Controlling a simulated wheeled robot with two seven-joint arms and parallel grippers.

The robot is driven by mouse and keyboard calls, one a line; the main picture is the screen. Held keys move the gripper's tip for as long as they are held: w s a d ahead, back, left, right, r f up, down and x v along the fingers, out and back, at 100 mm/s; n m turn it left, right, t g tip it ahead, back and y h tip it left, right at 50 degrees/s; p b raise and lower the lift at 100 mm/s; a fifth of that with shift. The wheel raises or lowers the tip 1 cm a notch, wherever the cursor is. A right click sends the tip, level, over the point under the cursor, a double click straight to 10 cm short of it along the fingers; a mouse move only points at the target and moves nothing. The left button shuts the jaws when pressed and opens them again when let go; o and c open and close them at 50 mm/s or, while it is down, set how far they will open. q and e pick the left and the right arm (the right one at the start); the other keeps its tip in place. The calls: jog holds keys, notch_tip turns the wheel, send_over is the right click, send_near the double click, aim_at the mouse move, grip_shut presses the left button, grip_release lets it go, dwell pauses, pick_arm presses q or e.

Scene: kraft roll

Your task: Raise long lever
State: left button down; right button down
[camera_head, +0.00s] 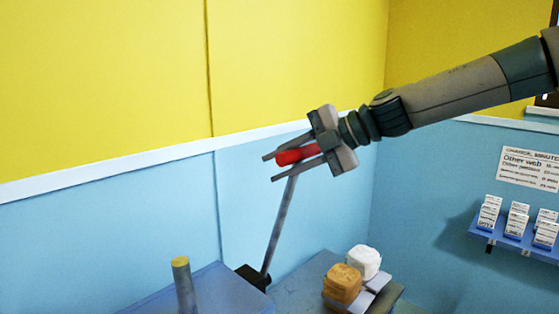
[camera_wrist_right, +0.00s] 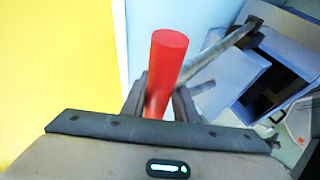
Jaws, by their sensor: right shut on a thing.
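The long lever is a thin grey rod (camera_head: 279,229) that rises from a dark base (camera_head: 254,277), tilted a little to the right. A red grip (camera_head: 297,154) sits at its top. My right gripper (camera_head: 271,167) is shut on the red grip, with one finger on each side of it. In the right wrist view the red grip (camera_wrist_right: 167,65) stands up between the fingers, and the grey rod (camera_wrist_right: 222,52) runs off to the upper right. My left gripper is in neither view.
A grey post with a yellow top (camera_head: 181,266) stands left of the lever. An orange block (camera_head: 342,283) and a white block (camera_head: 364,261) sit at its right. A blue shelf (camera_head: 480,233) with several small white boxes hangs on the right wall.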

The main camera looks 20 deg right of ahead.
jog(key=shift+d+f, duration=0.25)
jog(key=shift+f, duration=0.35)
jog(key=c, duration=1.5)
grip_release()
jog(key=shift+w, duration=0.1)
jog(key=shift+c, duration=0.2)
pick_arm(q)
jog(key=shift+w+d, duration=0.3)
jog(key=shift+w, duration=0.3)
pick_arm(e)
jog(key=shift+w, duration=0.35)
jog(key=shift+d+r, duration=0.1)
jog(key=shift+d, duration=0.05)
pick_arm(q)
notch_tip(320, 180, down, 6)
jog(key=b, duration=0.6)
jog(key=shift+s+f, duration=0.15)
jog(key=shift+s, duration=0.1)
pick_arm(e)
jog(key=v, duration=1.7)
